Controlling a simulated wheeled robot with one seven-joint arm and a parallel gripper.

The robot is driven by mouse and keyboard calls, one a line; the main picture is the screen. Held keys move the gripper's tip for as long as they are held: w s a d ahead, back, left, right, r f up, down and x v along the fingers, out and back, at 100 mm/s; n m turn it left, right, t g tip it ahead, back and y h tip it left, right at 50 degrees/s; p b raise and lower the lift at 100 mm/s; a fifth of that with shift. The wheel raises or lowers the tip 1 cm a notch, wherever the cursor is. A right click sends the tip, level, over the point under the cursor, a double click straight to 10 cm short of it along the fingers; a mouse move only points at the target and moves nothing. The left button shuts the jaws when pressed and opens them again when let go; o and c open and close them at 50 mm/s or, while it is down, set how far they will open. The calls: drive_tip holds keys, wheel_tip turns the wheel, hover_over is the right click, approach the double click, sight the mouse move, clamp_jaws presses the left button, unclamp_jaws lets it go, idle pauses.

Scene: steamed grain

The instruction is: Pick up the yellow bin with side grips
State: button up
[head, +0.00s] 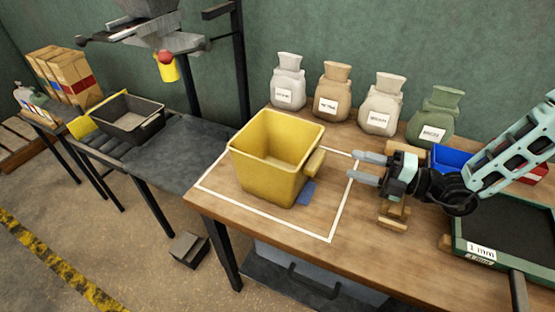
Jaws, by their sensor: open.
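The yellow bin with side grips (266,173) stands upright on the wooden table, inside a white outlined square. It looks empty. One side grip (316,161) sticks out on its right side; the opposite grip is not visible. My gripper (357,167) is to the right of the bin, its two fingers pointing left toward that grip. The fingers are apart with nothing between them. A gap shows between the fingertips and the bin.
Several labelled sacks (334,92) stand along the table's back. A blue box (452,158), a wooden block piece (394,215) and a dark tray (466,222) lie at right. At left, a grey bench (190,150) holds a black bin (128,119). The table's front edge is clear.

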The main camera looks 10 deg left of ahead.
sight(322, 160)
drive_tip(key=x, duration=0.2)
drive_tip(key=p+x, duration=0.1)
drive_tip(key=x, duration=0.1)
drive_tip(key=s+x, duration=0.1)
drive_tip(key=x, duration=0.2)
drive_tip(key=shift+a+f+p, duration=0.1)
drive_tip(key=shift+f+p, duration=0.05)
drive_tip(key=shift+p, duration=0.2)
drive_tip(key=shift+w+a+f, duration=0.1)
drive_tip(key=shift+w+a, duration=0.05)
drive_tip(key=shift+a, duration=0.35)
clamp_jaws()
